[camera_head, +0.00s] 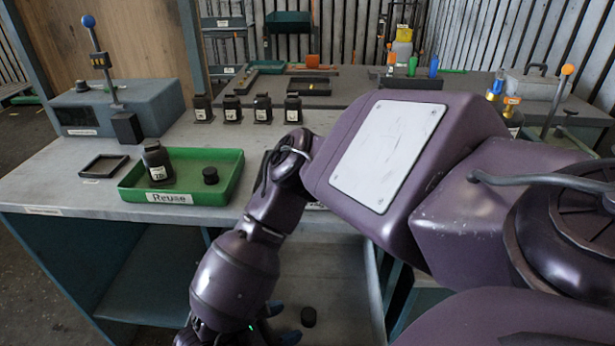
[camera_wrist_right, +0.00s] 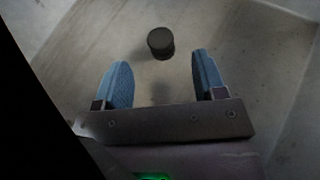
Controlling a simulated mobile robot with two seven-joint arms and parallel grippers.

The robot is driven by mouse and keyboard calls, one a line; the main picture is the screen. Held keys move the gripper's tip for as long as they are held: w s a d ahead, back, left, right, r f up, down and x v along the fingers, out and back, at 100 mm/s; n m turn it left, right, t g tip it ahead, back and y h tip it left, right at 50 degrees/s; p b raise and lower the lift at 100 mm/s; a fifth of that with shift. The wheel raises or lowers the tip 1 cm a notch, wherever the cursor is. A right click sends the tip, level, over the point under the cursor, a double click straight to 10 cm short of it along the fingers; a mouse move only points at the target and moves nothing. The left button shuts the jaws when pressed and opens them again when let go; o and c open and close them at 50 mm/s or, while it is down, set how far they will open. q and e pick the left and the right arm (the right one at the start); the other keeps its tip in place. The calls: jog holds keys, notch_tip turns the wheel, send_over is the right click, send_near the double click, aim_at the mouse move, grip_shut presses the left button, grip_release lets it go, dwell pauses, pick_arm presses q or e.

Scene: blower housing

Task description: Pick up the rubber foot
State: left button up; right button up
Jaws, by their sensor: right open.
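A black cylindrical rubber foot (camera_head: 308,316) lies on the grey surface of a lower bay under the worktop. It also shows in the right wrist view (camera_wrist_right: 160,43), just beyond the fingertips and roughly centred between them. My right gripper (camera_head: 281,324) reaches down into that bay, to the left of the foot in the head view. In the wrist view its two blue fingers (camera_wrist_right: 160,66) are apart with nothing between them. A similar black piece (camera_head: 210,175) sits in the green "Reuse" tray (camera_head: 215,195). My left gripper is not in view.
A black bottle-like part (camera_head: 157,163) stands in the tray. A small black frame (camera_head: 103,166) and a grey lever box (camera_head: 118,108) are to the left. Several labelled black parts (camera_head: 232,108) line the bench's back. My right arm covers much of the right side.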

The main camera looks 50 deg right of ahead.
aim_at(308, 314)
jog(key=shift+x, duration=2.6)
jog(key=shift+c, duration=0.4)
jog(key=c, duration=0.9)
jog(key=shift+r, duration=0.1)
